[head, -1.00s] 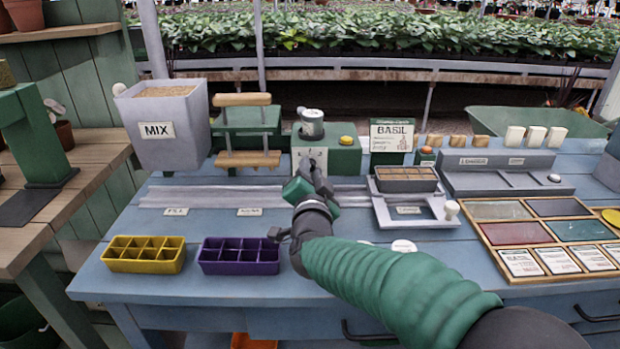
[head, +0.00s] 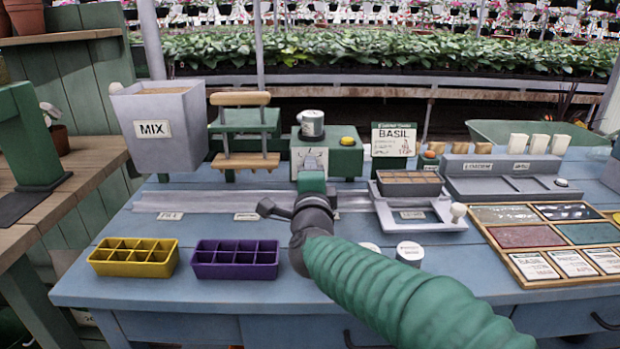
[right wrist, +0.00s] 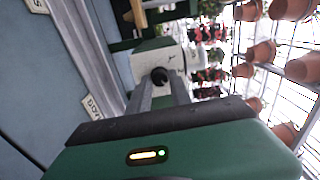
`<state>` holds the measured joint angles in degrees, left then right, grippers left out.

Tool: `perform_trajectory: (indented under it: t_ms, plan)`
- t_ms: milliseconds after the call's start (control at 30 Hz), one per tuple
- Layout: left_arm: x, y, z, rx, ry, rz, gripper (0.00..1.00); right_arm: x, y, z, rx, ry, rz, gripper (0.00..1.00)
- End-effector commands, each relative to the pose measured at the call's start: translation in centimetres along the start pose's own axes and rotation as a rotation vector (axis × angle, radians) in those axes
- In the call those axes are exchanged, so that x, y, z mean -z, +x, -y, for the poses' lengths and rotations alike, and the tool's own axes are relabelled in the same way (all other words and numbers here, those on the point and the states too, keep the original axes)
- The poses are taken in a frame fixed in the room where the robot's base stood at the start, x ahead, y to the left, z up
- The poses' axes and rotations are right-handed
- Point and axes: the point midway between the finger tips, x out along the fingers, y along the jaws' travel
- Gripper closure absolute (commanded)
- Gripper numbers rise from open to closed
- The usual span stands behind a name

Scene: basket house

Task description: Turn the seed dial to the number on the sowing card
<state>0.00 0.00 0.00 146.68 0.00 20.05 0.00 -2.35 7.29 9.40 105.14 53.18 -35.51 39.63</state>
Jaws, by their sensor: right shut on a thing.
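The seed dial is a dark round knob (right wrist: 160,77) on the pale front panel of a green box; the panel (head: 310,157) shows at the back centre in the head view. My right gripper (right wrist: 160,92) points straight at the panel, its two fingers closed on the knob. In the head view my right gripper (head: 312,181) hides the knob and the lower panel. The dial's setting cannot be read. The sowing card (head: 394,139) stands right of the box and reads BASIL; its small print is too small to read. My left gripper is not in view.
A MIX hopper (head: 155,129) stands left. Yellow (head: 133,257) and purple (head: 235,259) cell trays sit in front.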

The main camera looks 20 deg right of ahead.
Motion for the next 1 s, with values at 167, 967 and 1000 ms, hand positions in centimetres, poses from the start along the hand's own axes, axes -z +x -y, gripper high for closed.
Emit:
perform_trajectory:
  t_ms: [167,967,1000]
  plan:
    - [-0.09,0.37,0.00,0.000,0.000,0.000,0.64,0.02,0.02,-0.62,-0.010,0.033,0.000,1.00]
    - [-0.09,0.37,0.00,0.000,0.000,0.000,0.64,0.01,0.01,-0.34,-0.006,0.042,0.000,0.55]
    - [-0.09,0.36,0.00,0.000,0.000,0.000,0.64,0.01,0.01,-0.31,-0.005,0.042,0.000,0.55]
